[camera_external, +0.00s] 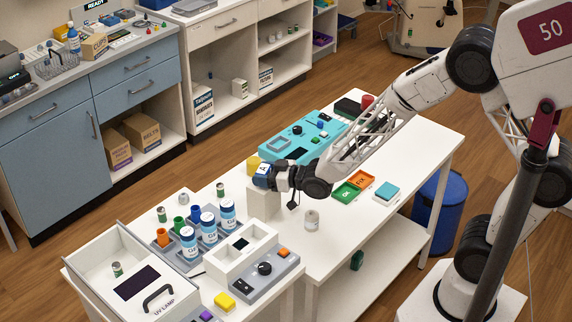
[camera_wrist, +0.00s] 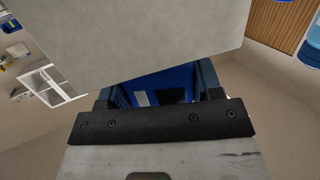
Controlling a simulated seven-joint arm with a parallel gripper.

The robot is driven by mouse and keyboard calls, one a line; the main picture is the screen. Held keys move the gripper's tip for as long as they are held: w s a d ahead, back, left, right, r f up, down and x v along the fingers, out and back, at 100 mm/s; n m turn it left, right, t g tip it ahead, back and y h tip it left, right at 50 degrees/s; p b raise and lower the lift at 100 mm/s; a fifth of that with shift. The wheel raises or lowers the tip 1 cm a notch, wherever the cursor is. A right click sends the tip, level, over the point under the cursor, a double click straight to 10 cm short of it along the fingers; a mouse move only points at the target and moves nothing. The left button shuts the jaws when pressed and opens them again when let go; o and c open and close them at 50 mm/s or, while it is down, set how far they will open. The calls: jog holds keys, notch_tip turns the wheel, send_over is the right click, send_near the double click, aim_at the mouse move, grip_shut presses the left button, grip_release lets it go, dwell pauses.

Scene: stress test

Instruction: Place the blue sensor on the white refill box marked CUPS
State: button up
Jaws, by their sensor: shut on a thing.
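My gripper (camera_external: 266,176) is shut on a small blue thing, the blue sensor (camera_external: 261,169), over the white bench. The sensor also shows in the wrist view (camera_wrist: 160,88), between the dark fingers. A plain off-white block-like box (camera_external: 263,203) stands upright on the bench directly under my gripper. I cannot tell whether the sensor touches its top. A large pale face (camera_wrist: 130,35) fills the upper part of the wrist view, close to the fingers.
A turquoise case (camera_external: 290,143) lies behind my gripper. A rack with blue-capped bottles (camera_external: 209,228) stands to the left. A yellow piece (camera_external: 253,165) is close beside my gripper.

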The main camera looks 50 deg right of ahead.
jog(key=shift+f, duration=0.25)
jog(key=o, duration=1)
jog(key=shift+c, duration=0.2)
jog(key=shift+r, duration=0.15)
jog(key=shift+v, duration=1.15)
notch_tip(320, 180, up, 7)
jog(key=shift+s+d, duration=0.15)
jog(key=shift+s, duration=0.15)
jog(key=shift+r, duration=0.1)
